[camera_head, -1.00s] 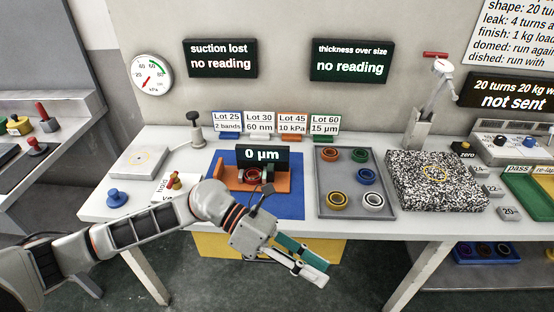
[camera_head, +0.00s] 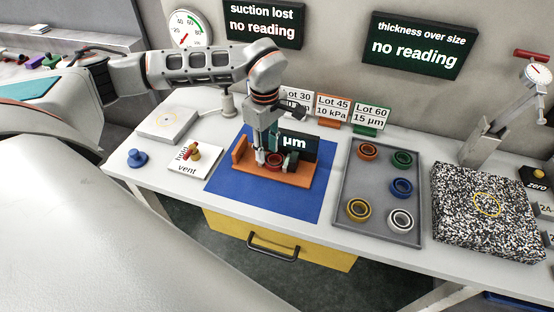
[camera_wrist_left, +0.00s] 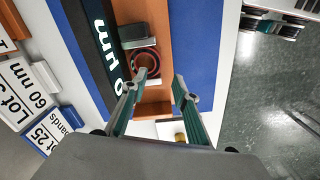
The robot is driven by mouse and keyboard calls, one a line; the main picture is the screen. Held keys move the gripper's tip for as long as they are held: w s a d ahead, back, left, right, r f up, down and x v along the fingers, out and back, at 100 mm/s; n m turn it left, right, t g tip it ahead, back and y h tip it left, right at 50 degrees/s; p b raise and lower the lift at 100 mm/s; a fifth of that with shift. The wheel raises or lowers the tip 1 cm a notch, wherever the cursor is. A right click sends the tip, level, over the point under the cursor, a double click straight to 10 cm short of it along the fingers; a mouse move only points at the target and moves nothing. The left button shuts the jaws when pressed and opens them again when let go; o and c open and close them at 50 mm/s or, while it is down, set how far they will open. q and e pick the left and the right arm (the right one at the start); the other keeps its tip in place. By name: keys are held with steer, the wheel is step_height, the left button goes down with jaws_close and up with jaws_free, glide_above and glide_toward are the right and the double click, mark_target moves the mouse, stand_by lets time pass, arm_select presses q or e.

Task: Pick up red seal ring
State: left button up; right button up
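The red seal ring (camera_head: 274,160) sits on the orange gauge block (camera_head: 288,176), in front of the black readout (camera_head: 297,147), on the blue mat (camera_head: 236,189). In the left wrist view the ring (camera_wrist_left: 146,66) lies just beyond the fingertips, beside a grey metal part. My left gripper (camera_head: 267,154) points down over the orange block, close to the ring. Its two fingers stand apart with nothing between them in the wrist view (camera_wrist_left: 156,88). In the head view the fingers hide part of the ring and readout. My right gripper is not in view.
A grey tray (camera_head: 342,205) with orange, green, blue, yellow and white rings stands to the right. A speckled block (camera_head: 487,212) is farther right. Lot signs (camera_head: 332,106) stand behind.

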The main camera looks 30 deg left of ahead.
mark_target(270, 164)
arm_select(q)
steer(key=f, duration=0.5)
steer(key=shift+w+d+f, duration=0.1)
steer(key=shift+w+d, duration=0.15)
